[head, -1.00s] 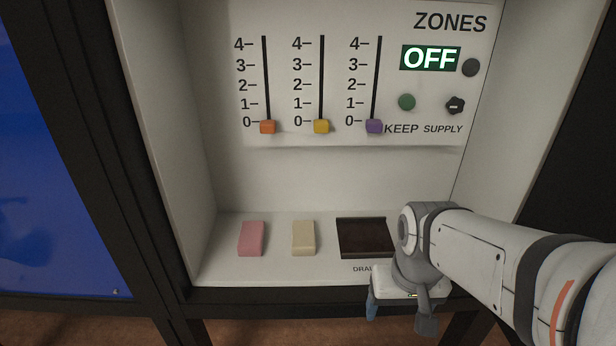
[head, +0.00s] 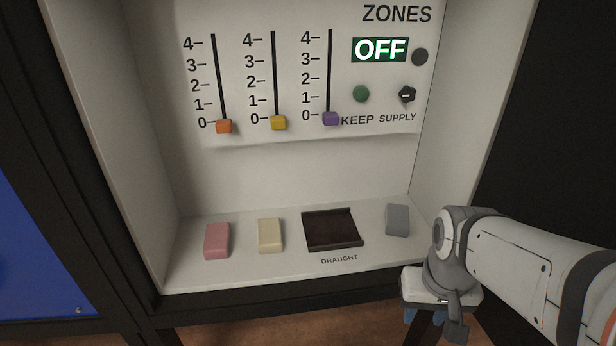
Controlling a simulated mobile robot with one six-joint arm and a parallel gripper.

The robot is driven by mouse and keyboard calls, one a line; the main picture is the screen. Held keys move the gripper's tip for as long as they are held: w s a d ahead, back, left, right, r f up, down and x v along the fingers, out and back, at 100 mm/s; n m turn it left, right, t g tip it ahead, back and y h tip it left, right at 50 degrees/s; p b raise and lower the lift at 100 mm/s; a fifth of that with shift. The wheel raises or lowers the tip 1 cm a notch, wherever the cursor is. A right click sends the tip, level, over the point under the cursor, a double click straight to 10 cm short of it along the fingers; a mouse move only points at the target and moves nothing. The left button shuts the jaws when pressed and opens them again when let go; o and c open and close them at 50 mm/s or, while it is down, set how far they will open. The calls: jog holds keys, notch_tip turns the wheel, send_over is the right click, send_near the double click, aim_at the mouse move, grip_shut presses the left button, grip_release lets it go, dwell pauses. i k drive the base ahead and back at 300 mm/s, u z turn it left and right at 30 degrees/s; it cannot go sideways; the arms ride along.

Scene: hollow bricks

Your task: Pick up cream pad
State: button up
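The cream pad (head: 270,235) lies on the light shelf of the cabinet, between the pink pad and the dark draught recess. Nothing touches it and it is in full view. My gripper (head: 434,320) hangs in front of the shelf's front edge at the lower right, well to the right of the cream pad. It points down, with its fingers apart and no object seen between them.
A pink pad (head: 217,241), a dark draught recess (head: 332,230) and a grey pad (head: 397,220) share the shelf. The control panel (head: 380,145) with sliders stands behind. Side walls bound the niche; the space above the shelf is clear.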

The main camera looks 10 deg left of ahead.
aim_at(270, 237)
jog(key=z, duration=0.1)
jog(key=k, duration=0.45)
jog(key=z, duration=0.85)
jog(key=k, duration=1.25)
jog(key=u, duration=0.9)
jog(key=i, duration=1.7)
jog(key=u, duration=0.1)
